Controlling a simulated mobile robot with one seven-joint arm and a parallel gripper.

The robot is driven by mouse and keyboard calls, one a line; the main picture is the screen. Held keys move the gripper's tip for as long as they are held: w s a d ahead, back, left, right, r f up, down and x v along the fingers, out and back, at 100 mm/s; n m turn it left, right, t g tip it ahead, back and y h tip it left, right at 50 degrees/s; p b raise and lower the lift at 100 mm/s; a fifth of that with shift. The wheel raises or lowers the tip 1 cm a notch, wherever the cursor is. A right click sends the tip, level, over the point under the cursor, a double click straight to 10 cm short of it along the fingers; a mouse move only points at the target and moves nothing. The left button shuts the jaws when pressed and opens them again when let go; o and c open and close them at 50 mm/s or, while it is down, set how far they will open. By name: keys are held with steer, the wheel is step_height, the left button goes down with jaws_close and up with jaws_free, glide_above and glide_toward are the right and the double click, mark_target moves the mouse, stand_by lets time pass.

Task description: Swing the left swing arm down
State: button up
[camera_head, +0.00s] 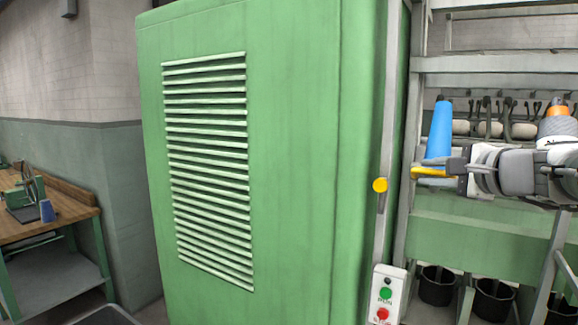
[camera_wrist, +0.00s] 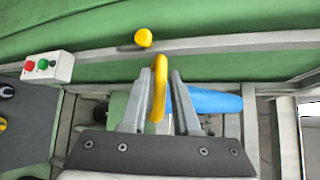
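A yellow curved bar (camera_head: 430,172), which looks like the end of the left swing arm, shows beside my gripper (camera_head: 456,166) in the head view. In the wrist view the yellow bar (camera_wrist: 159,88) runs between the two fingers of my gripper (camera_wrist: 164,78), close to the left finger. A narrow gap shows at the right finger, so the gripper looks open around the bar. A blue bobbin (camera_head: 439,130) stands tilted just above the bar. It also shows behind the right finger in the wrist view (camera_wrist: 215,102). The rest of the swing arm is hidden.
The large green machine housing (camera_head: 290,150) stands left of the arm. A yellow knob (camera_head: 380,185) sticks out from its edge post. A button box (camera_head: 385,294) with green and red buttons is below. Black cans (camera_head: 437,287) stand under the frame. A workbench (camera_head: 45,225) is far left.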

jaws_close()
stand_by(1.1)
